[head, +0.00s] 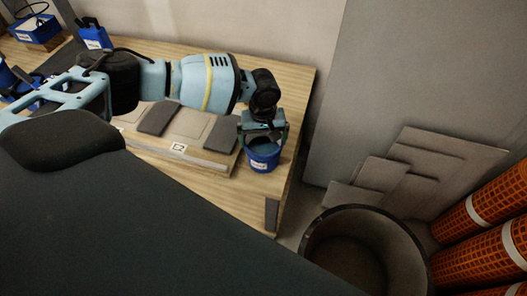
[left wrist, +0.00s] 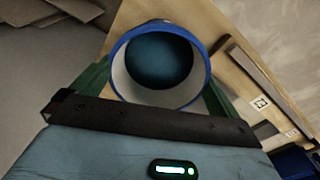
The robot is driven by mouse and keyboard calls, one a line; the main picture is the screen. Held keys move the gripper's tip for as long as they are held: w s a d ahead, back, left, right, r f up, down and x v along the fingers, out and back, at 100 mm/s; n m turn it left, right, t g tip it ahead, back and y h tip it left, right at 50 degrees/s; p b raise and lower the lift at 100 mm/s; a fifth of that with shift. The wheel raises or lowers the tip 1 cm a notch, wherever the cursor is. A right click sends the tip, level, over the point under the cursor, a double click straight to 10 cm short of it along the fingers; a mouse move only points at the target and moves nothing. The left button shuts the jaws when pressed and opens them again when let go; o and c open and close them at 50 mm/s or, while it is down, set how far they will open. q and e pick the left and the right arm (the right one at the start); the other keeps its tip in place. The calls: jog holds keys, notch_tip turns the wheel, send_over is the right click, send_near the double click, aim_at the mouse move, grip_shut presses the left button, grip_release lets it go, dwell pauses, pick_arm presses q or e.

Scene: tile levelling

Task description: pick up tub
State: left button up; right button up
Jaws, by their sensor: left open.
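The blue tub (head: 263,160) stands upright near the right end of the wooden table, with a white label on its side. My left gripper (head: 264,135) is above it, its fingers pointing down on either side of the tub's rim. In the left wrist view the round blue rim of the tub (left wrist: 207,72) is seen from above, with a pale inner wall and a dark blue inside. The fingers of my left gripper (left wrist: 158,95) are open around the tub; whether they touch it I cannot tell. My right gripper is not in view.
A dark strip (head: 271,214) lies near the front right corner. A large round bin (head: 368,216) stands on the floor at right, by leaning slabs (head: 440,160) and orange rolls (head: 490,215).

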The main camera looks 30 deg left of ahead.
aim_at(264, 146)
pick_arm(q)
notch_tip(264, 146, down, 4)
jog(key=shift+w+f+b, duration=0.1)
jog(key=shift+b, duration=0.25)
jog(key=shift+c, duration=0.3)
jog(key=c, duration=1)
